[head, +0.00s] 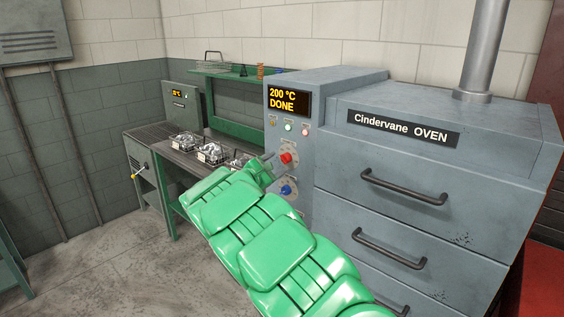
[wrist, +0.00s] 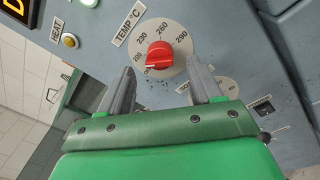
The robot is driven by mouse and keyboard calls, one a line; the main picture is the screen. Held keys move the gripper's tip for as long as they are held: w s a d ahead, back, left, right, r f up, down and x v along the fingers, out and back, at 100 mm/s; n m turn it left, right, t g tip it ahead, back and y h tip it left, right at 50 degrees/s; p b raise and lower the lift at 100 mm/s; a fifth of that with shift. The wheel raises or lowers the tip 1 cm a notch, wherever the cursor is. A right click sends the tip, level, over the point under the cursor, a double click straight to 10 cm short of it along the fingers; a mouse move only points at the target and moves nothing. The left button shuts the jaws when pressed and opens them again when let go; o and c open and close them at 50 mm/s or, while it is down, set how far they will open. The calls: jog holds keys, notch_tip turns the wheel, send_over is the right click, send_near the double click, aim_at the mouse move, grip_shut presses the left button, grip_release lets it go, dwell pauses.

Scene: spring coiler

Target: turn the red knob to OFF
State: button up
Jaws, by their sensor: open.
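The red knob (head: 287,158) is on the grey oven's front panel, above a blue knob (head: 286,190). In the wrist view the red knob (wrist: 159,55) sits on a round pale dial with numbers such as 230, 260 and 290, beside a "TEMP °C" label (wrist: 130,23). A pale line shows along the knob's lower edge; no OFF mark is readable. My gripper (wrist: 160,68) is open, its two grey fingers apart on either side below the knob, with nothing between them. In the head view my gripper (head: 266,169) is just left of the knob.
The oven display (head: 288,101) reads "200 °C DONE". Oven drawers with dark handles (head: 404,187) are on the right. A bench with wire baskets (head: 211,153) stands behind my arm at left. A second dial (wrist: 228,86) is partly hidden by my right finger.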

aim_at(283, 160)
jog(key=shift+x, duration=1.9)
jog(key=c, duration=1)
jog(key=shift+d, duration=0.1)
jog(key=shift+n, duration=0.4)
jog(key=n, duration=0.2)
jog(key=shift+n+g, duration=0.3)
jog(key=shift+n, duration=0.1)
jog(key=n, duration=0.6)
